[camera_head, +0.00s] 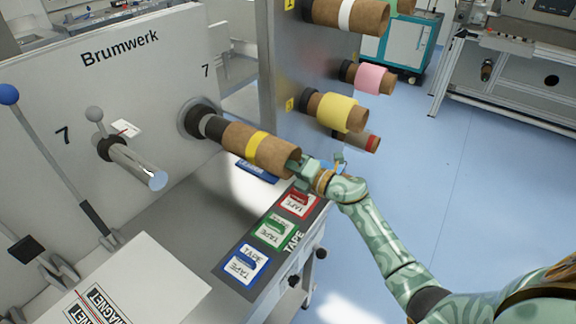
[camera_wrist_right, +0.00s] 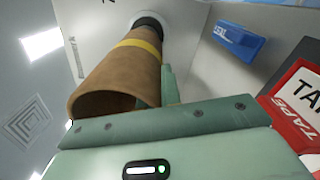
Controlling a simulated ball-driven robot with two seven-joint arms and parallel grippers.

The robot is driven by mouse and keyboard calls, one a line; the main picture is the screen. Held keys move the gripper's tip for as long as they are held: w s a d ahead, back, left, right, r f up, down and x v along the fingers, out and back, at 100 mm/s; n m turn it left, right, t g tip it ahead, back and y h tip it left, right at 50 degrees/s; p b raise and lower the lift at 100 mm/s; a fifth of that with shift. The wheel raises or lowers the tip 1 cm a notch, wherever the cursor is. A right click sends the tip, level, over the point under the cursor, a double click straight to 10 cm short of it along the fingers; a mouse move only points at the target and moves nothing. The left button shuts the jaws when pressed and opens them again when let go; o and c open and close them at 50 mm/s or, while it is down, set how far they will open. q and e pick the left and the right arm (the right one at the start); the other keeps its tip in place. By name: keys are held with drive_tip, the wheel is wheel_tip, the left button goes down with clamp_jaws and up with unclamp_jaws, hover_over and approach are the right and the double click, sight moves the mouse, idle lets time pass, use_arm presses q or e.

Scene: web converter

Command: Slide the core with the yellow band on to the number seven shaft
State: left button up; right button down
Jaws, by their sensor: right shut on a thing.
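The brown core with the yellow band (camera_head: 262,146) is held level at the grey and black shaft (camera_head: 207,125), which stands out from the white machine panel. Its far end meets or surrounds that shaft; I cannot tell how far the shaft goes inside. A "7" is printed above this shaft. My right gripper (camera_head: 306,168) is shut on the core's near rim. The right wrist view shows the core (camera_wrist_right: 120,75) running towards the dark hub, its near mouth open. My left gripper is not in view.
A bare silver shaft (camera_head: 138,166) stands out left of the core, with another "7" beside it. A rack (camera_head: 285,50) with several cores is behind.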

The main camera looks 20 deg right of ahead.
drive_tip(key=shift+x, duration=1.15)
drive_tip(key=shift+b+x, duration=1.05)
drive_tip(key=shift+x, duration=1.45)
